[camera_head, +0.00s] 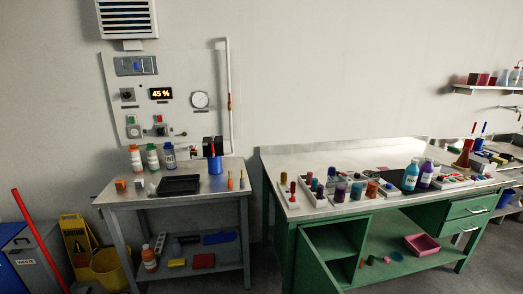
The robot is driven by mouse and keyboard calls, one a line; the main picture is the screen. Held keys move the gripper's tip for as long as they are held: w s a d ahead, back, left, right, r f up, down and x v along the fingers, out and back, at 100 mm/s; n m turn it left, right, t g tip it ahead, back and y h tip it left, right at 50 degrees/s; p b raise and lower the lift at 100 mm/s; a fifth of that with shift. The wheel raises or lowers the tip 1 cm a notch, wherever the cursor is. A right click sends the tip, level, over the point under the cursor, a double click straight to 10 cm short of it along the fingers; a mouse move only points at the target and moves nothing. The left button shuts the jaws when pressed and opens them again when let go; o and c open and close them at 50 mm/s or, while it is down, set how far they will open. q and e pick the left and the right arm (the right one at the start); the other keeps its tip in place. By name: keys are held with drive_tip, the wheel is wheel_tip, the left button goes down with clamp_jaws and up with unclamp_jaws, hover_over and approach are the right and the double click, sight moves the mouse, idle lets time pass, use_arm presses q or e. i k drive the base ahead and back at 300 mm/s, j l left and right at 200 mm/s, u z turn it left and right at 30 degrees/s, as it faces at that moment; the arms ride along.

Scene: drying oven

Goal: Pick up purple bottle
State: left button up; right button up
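A purple bottle (426,174) with a pale label stands upright on the right bench, toward its right half. A blue bottle (410,176) stands close to its left, with little or no gap visible between them. Smaller purple jars (356,191) stand farther left on the same bench. Neither of my grippers is in view.
The green bench (295,160) carries several small jars in trays, with free top toward the back left. A grey table (215,190) at left holds bottles and a black tray (178,185). A yellow bucket (108,268) and bin (35,262) stand at far left.

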sight(427, 169)
drive_tip(key=i+l+z, duration=0.1)
drive_tip(key=z, duration=0.25)
drive_tip(key=i+z, duration=0.15)
drive_tip(key=z, duration=0.2)
drive_tip(key=k+z, duration=0.15)
drive_tip(key=z, duration=0.15)
drive_tip(key=k+z, duration=0.1)
drive_tip(key=z, duration=0.2)
